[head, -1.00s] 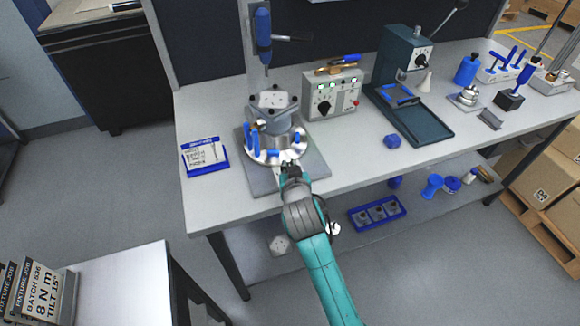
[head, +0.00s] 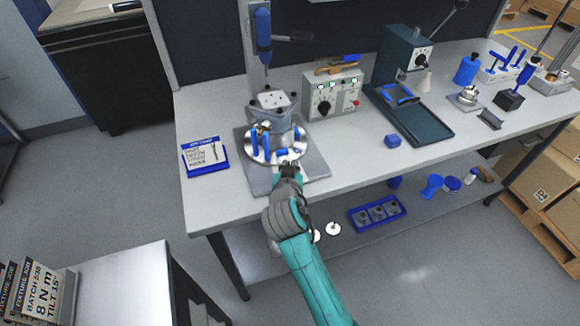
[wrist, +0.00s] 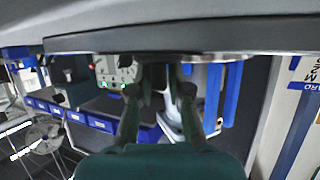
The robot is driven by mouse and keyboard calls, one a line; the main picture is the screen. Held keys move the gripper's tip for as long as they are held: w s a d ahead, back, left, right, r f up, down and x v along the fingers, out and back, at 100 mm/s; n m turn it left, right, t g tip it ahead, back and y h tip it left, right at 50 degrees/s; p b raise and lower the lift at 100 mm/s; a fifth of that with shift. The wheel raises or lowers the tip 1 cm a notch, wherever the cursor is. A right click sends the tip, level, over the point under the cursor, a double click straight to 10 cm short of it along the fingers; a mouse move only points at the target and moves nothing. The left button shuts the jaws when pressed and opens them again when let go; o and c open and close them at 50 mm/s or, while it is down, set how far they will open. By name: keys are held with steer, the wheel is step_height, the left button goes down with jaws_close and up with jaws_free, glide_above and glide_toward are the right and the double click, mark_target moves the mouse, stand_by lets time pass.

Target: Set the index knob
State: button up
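The fixture stands on a grey base plate (head: 312,165) at the bench's left part. My gripper (head: 289,168) is at the front edge of the round plate. In the wrist view, my gripper's two fingers (wrist: 157,88) reach under a broad metal rim (wrist: 200,40), with a gap between them. Something dark is between the tips, too blurred to name. I cannot make out the index knob or whether the fingers grip it.
A control box (head: 334,95) with a black dial stands behind right, and a dark green press (head: 408,70) beyond it. A blue-framed card (head: 205,157) lies left. The bench front between is clear.

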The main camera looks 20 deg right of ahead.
steer(key=shift+o, duration=1)
steer(key=v, duration=1.2)
steer(key=shift+f, duration=0.1)
